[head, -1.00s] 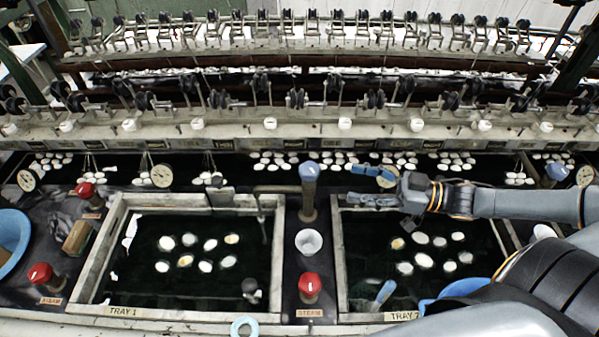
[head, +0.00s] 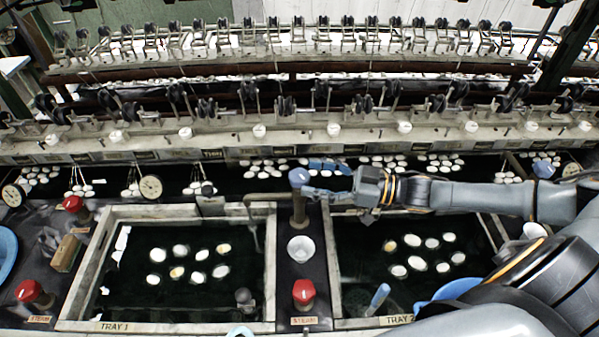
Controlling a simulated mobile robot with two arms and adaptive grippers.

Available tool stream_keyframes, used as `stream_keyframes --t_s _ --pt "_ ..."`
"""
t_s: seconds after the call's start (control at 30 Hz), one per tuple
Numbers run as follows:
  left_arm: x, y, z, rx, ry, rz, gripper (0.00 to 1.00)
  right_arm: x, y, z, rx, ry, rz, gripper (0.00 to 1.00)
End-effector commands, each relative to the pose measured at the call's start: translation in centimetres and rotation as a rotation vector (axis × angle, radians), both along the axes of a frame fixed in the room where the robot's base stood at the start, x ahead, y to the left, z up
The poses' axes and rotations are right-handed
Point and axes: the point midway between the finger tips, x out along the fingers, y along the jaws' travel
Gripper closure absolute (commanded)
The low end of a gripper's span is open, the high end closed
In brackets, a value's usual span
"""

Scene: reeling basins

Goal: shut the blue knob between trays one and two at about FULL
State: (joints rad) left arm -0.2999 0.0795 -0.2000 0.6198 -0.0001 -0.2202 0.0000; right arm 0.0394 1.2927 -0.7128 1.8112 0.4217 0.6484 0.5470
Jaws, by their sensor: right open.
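The blue knob (head: 298,177) stands upright on its post, on the dark strip between tray one (head: 98,236) and tray two (head: 337,262). My right gripper (head: 309,179) comes in from the right and is open. Its two blue fingers point left, with their tips at the right side of the knob, one on the far side and one on the near side. I cannot tell whether they touch it. The knob's pointer and any FULL mark cannot be read.
A white cup (head: 300,248) and a red steam knob (head: 303,292) stand nearer on the same strip. Both trays hold dark water with white cocoons. Gauges (head: 150,187) and the reeling machine lie behind. A blue bowl (head: 452,291) is partly behind my right arm.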

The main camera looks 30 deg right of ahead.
Motion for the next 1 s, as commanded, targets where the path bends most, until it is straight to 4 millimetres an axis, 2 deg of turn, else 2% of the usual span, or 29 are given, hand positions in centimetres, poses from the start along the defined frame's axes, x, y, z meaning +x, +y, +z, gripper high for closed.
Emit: stream_keyframes --t_s 0.1,0.27,0.63,0.67,0.9,1.0 --pt "0.0 0.0 0.5 0.0 0.0 0.0 0.61 1.2 1.4 0.3 0.003 -0.004 0.0 0.35" --pt "0.0 0.0 0.8 0.0 0.0 0.0 0.61 2.2 2.5 0.2 0.001 -0.002 0.001 0.35" --pt "0.0 0.0 0.8 0.0 0.0 0.0 0.61 2.5 2.9 0.0 -0.001 0.0 0.0 0.35" --pt "0.0 0.0 0.8 0.0 0.0 0.0 0.61 2.5 2.9 0.0 -0.001 0.0 0.0 0.4" --pt "0.0 0.0 0.8 0.0 0.0 0.0 0.61 2.5 2.9 0.0 -0.001 0.0 0.001 0.88" --pt "0.0 0.0 0.9 0.0 0.0 0.0 0.61 2.5 2.9 0.0 -0.001 0.0 0.0 0.91"
